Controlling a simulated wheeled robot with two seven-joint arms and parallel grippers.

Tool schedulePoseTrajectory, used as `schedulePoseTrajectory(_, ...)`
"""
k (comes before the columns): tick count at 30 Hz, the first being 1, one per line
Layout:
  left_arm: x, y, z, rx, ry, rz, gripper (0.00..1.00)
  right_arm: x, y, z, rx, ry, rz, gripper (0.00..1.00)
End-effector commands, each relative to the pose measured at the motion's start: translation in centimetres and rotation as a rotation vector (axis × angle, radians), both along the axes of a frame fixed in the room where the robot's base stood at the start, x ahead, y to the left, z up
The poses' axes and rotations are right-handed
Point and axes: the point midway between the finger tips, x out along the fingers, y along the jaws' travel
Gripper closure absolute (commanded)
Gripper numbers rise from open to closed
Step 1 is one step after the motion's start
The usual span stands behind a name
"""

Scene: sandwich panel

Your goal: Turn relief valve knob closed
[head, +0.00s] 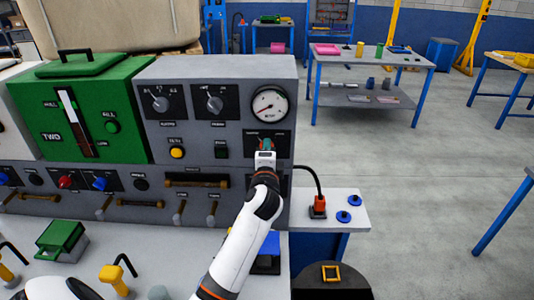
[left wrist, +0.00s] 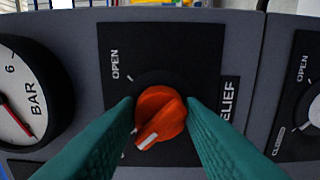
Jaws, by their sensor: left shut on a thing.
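The orange relief valve knob (left wrist: 160,116) sits on a black plate (left wrist: 170,55) in the left wrist view. Its white pointer mark points to the lower left. The OPEN label is at the upper left of the plate, and part of the RELIEF label shows at the right. The plate's lower left is partly hidden by a finger. My left gripper (head: 266,146) is at the panel below the gauge in the head view and hides the knob there. Its teal fingers (left wrist: 161,118) press on both sides of the knob. My right gripper is not in view.
A green box (head: 75,110) stands further left. A red plug (head: 318,207) with a black cable is on the ledge at right. Open floor lies beyond.

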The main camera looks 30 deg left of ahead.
Motion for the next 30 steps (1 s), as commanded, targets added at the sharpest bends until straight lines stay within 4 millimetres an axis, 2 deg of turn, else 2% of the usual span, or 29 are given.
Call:
schedulePoseTrajectory(11,0.0,0.0,-0.2,-0.009,0.001,0.000,0.88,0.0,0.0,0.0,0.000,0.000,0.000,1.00)
schedulePoseTrajectory(12,0.0,0.0,-0.2,-0.009,0.001,0.000,0.59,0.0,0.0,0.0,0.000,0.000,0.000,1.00)
schedulePoseTrajectory(15,0.0,0.0,-0.1,-0.007,0.000,0.000,0.43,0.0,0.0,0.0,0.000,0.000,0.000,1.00)
schedulePoseTrajectory(25,-0.2,-0.2,-0.1,-0.005,-0.001,0.000,0.43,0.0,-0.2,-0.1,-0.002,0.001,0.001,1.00)
schedulePoseTrajectory(30,-2.0,-1.2,-0.3,-0.006,-0.001,-0.001,0.43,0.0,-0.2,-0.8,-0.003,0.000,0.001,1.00)
